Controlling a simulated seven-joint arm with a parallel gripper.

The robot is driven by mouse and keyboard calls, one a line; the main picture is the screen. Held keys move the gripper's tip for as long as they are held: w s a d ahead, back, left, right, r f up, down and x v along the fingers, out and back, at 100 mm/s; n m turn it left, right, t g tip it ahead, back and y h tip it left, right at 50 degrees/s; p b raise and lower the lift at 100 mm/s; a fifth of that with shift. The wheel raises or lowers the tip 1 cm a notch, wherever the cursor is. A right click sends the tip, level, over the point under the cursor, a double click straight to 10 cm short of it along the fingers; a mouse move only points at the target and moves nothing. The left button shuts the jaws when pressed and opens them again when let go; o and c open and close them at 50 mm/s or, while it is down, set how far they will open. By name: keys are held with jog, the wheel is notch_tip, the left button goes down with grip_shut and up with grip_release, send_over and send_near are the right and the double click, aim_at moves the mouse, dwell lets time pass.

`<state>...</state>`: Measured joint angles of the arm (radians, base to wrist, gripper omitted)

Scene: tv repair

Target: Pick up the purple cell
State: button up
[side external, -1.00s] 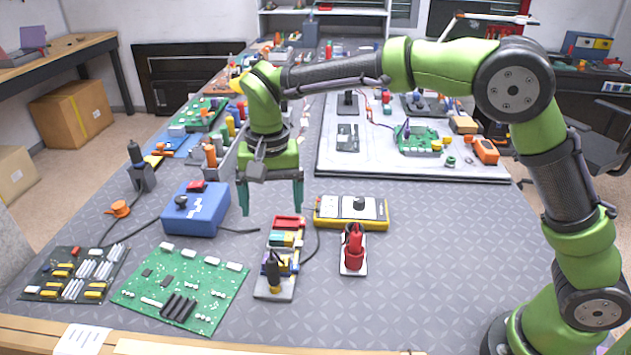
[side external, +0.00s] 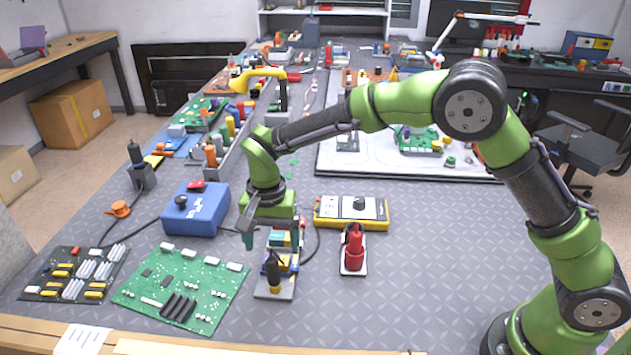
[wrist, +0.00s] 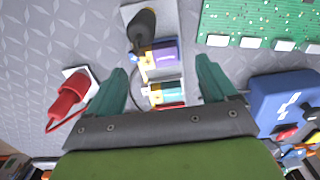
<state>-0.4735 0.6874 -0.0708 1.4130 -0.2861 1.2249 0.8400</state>
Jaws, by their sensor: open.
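The purple cell (wrist: 164,53) lies across a narrow pale tray (wrist: 166,14), between a yellow-and-blue part and a teal cell (wrist: 172,94) in the wrist view. The tray (side external: 274,294) also shows in the side view, where my gripper partly covers its cells and the purple one is hard to make out. A black probe with a yellow collar (side external: 273,270) stands at the tray's near end. My gripper (side external: 272,241) is open and empty, pointing down just above the tray. In the wrist view my gripper (wrist: 160,70) has one finger on each side of the tray, apart from the purple cell.
A red probe (side external: 355,250) on a white base and a yellow multimeter (side external: 336,212) stand to the right. A blue box (side external: 195,210) and green circuit board (side external: 181,287) are to the left. The mat at front right is clear.

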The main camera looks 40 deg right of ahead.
aim_at(285, 268)
notch_tip(285, 268, down, 5)
jog(key=shift+d, duration=0.1)
jog(key=c, duration=1.1)
